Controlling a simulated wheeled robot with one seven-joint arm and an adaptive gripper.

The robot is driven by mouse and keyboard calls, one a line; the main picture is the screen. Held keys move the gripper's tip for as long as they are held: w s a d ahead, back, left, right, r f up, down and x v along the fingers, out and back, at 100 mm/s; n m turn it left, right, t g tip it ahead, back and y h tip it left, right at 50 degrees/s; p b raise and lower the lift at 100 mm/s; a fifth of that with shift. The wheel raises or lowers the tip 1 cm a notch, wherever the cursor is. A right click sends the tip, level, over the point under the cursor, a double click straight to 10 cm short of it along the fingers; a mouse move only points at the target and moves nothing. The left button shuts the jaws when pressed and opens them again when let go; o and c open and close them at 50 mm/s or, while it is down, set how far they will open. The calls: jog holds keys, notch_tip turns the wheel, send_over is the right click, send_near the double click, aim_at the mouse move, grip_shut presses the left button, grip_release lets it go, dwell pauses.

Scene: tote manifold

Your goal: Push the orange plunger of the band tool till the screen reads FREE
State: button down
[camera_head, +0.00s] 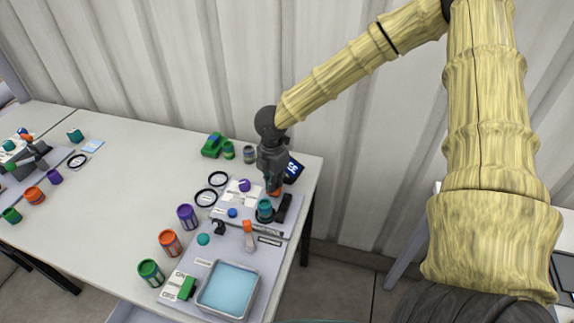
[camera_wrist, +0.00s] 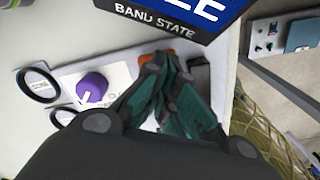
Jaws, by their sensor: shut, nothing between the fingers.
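The orange plunger (camera_head: 275,192) shows below my gripper (camera_head: 273,183) in the head view. In the wrist view its orange edge (camera_wrist: 160,54) shows just beyond my fingertips (camera_wrist: 164,66), which hide the rest. My gripper is shut and empty, pointing down at the plunger; I cannot tell whether it touches. The screen (camera_head: 293,169) stands behind it, tilted and small. In the wrist view the screen (camera_wrist: 170,18) is blue with the label BAND STATE; only the end of its large word shows, ending in E. A teal cylinder (camera_head: 265,211) stands in front of the plunger.
A purple knob (camera_wrist: 92,88) sits on a white panel left of my fingers. Black rings (camera_head: 206,198) lie farther left. A black upright part (camera_head: 284,207) stands close at right. A blue-filled tray (camera_head: 228,290) and several coloured jars stand nearer the front.

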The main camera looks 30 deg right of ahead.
jog(key=shift+r, duration=0.1)
jog(key=shift+r+p, duration=1.8)
jog(key=shift+r, duration=0.2)
